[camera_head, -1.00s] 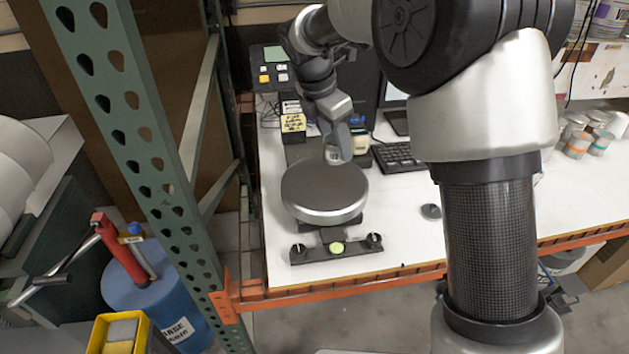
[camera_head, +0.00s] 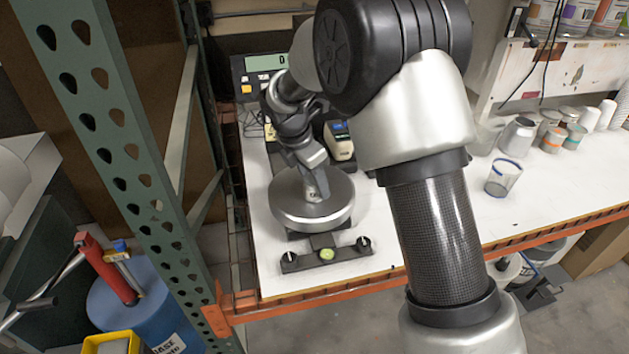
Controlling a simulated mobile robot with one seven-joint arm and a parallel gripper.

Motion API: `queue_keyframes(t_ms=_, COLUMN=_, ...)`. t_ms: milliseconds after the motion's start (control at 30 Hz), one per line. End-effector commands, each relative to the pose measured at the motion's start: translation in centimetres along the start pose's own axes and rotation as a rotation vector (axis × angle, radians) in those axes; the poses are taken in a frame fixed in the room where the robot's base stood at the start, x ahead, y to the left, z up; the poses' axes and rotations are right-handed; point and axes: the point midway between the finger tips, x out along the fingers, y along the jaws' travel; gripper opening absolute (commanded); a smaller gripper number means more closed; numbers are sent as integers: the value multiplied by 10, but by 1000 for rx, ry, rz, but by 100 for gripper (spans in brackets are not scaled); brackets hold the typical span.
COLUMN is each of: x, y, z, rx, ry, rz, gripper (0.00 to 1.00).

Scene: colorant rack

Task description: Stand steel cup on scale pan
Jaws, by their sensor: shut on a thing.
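The scale pan (camera_head: 338,203) is a round disc with a dark top and a silver rim, near the left end of the white table. My gripper (camera_head: 316,188) points down over the middle of the pan and is shut. The thing in it is small, silvery and mostly hidden by the fingers; it looks like the steel cup. I cannot tell whether its base touches the pan or hangs just above it.
The scale's foot bar (camera_head: 326,255) has knobs and a green level. The display (camera_head: 265,62) stands behind. A clear beaker (camera_head: 503,177), a grey metal vessel (camera_head: 517,135) and several cans stand right. A green rack post (camera_head: 130,150) rises left.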

Motion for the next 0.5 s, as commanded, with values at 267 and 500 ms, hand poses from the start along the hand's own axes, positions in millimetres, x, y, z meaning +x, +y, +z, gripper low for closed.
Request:
queue_keyframes(t_ms=267, x=2, y=0, z=0, rx=1, ry=-1, rz=2, gripper=18)
queue_keyframes(t_ms=500, x=4, y=0, z=-1, rx=0, ry=0, rz=1, gripper=63)
